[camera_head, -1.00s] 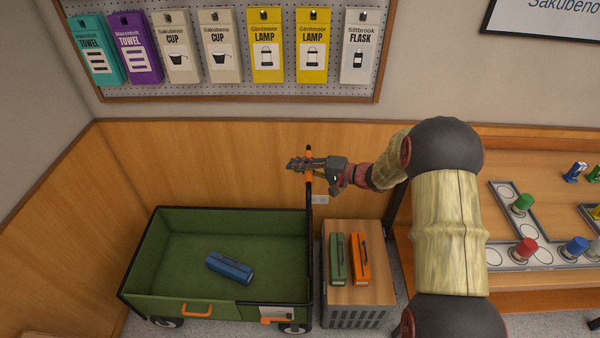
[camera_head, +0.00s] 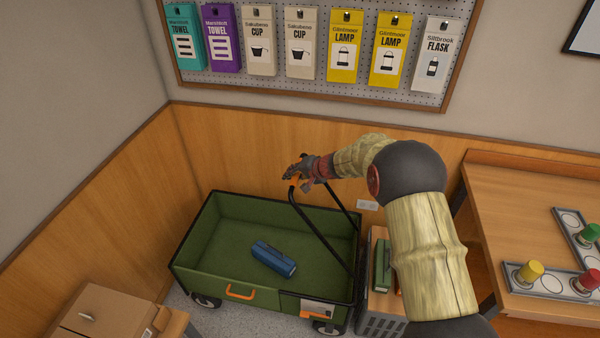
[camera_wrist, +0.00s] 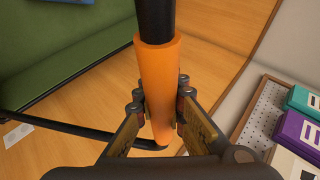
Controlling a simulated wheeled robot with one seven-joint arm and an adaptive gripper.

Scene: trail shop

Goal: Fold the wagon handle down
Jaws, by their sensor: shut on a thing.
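The green wagon (camera_head: 188,266) stands on the floor against the wood-panelled wall. Its black handle (camera_head: 315,234) rises from the right end and leans left over the wagon bed. The handle's orange grip (camera_head: 293,183) is at its upper end. My gripper (camera_head: 297,174) is shut on this grip. In the wrist view the orange grip (camera_wrist: 159,85) runs between both fingers of my gripper (camera_wrist: 160,115), with a black bar above it. In the head view the fingers partly cover the grip.
A blue case (camera_head: 274,258) lies in the wagon bed. A crate (camera_head: 380,325) with a green case (camera_head: 382,265) stands close on the wagon's right. Cardboard boxes (camera_head: 100,315) are at the lower left. A wooden table (camera_head: 510,220) with coloured pegs is at the right.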

